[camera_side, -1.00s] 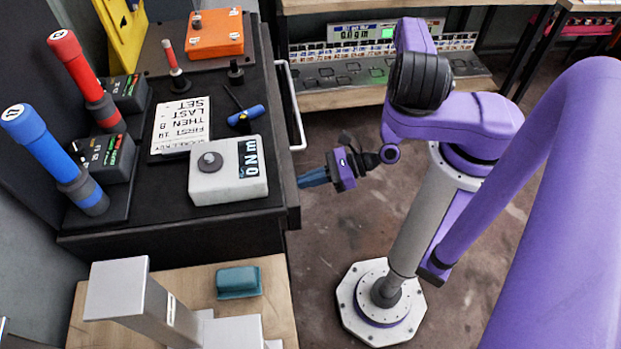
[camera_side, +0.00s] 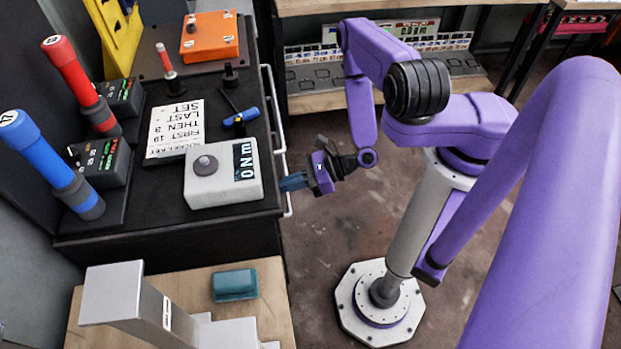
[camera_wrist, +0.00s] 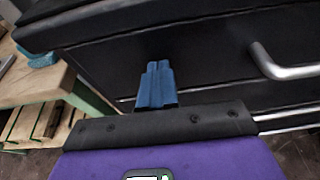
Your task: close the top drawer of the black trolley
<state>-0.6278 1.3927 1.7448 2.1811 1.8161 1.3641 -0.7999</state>
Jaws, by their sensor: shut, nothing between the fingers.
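The black trolley (camera_side: 165,225) stands at the left in the side view. Its top drawer front (camera_wrist: 200,55) fills much of the wrist view, with a silver bar handle (camera_wrist: 278,65) at the right. The handle (camera_side: 268,95) also shows in the side view, along the trolley's right edge. The drawer front is close to that edge; I cannot tell whether a gap is left. My gripper (camera_side: 284,183) is shut and empty, its blue fingertips (camera_wrist: 157,72) pointing at the drawer front left of the handle. The tips are at or very near the front; contact is unclear.
A grey torque tester (camera_side: 222,175), a white card (camera_side: 172,130), a blue-handled tool (camera_side: 242,116), an orange box (camera_side: 209,40) and red and blue screwdrivers stand on the trolley. A wooden bench (camera_side: 265,300) with a teal block (camera_side: 235,285) is in front.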

